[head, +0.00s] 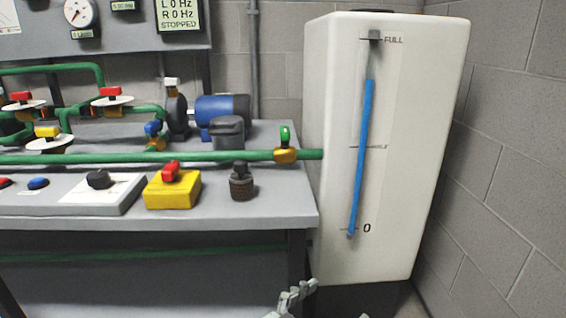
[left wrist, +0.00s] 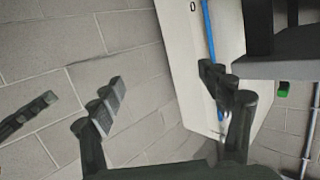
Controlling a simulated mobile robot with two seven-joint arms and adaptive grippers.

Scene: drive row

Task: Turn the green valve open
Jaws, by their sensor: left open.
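The green valve handle (head: 285,137) stands upright on a brass body (head: 286,155) on the green pipe, just left of the white tank (head: 405,180).
The grey bench (head: 270,209) carries a yellow box with a red switch (head: 173,190), a dark knurled knob (head: 241,183) and other pipes with red, yellow and blue handles. A block wall (head: 510,180) is right of the tank. A dark piece (left wrist: 25,115) lies left in the wrist view, unclear.

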